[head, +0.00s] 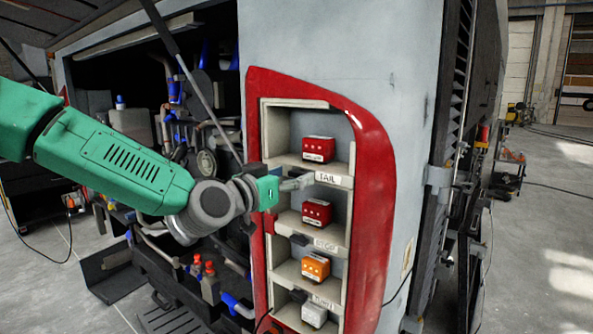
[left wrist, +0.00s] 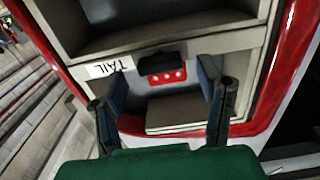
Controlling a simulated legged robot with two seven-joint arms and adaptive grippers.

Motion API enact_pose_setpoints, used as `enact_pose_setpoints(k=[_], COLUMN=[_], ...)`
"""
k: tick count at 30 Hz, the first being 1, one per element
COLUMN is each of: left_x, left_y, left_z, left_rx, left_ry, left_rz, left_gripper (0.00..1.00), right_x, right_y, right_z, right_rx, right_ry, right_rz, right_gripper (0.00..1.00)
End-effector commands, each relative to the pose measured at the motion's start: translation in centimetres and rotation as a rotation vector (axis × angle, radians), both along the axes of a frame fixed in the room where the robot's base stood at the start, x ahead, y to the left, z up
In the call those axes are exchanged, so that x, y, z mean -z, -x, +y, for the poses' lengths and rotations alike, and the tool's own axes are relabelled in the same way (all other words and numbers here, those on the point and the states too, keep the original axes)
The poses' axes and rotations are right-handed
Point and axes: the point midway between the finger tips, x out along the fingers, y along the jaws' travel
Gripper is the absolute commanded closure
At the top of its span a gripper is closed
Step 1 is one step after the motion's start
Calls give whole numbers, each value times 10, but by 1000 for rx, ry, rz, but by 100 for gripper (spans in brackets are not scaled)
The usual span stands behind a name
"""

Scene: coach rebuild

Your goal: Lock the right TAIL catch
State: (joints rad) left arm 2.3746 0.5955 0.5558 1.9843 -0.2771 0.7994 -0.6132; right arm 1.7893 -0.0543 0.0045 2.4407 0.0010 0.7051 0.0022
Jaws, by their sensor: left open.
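The red-framed lamp housing (head: 372,150) has stacked compartments on the coach's corner. The TAIL label (head: 327,178) is below the top compartment, which holds a red lamp block (head: 319,149). My left gripper (head: 293,183) is at that label's left end and covers the spot there. In the left wrist view, the label (left wrist: 108,67) appears upside down. My open fingers (left wrist: 163,95) straddle a dark block (left wrist: 160,63), apparently the TAIL catch, with the red lamp face (left wrist: 165,78) just beneath it in the picture. I cannot tell whether the catch is locked. My right gripper is out of view.
Lower compartments hold a red block (head: 316,213), an orange block (head: 315,266) and a white block (head: 312,314). Dark catches (head: 298,240) sit beside the lower labels. An open engine bay (head: 190,130) and a slanting strut (head: 190,75) are left of the housing.

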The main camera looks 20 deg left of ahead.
Motion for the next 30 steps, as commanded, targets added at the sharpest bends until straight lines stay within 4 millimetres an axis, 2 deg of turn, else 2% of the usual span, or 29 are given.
enact_pose_setpoints(k=[6, 14, 15, 17, 18, 19, 30], left_x=[0, 0, 0, 0, 0, 0, 1], left_y=[-16, -16, -16, -16, -16, -16, -17], left_z=[-6, -7, -7, -7, -7, -7, -6], left_rx=[1, 1, 1, 1, 1, 0, -1], left_ry=[0, 0, 0, 0, 0, 0, 35], left_rz=[1, 1, 1, 1, 1, 1, 12], left_gripper=[40, 40, 47, 68, 82, 89, 89], right_x=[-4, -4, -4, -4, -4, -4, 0], right_y=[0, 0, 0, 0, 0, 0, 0], right_z=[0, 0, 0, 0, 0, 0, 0], right_rx=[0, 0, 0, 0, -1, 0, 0], right_ry=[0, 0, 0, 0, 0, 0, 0], right_rz=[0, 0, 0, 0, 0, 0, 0], right_gripper=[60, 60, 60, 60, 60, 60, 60])
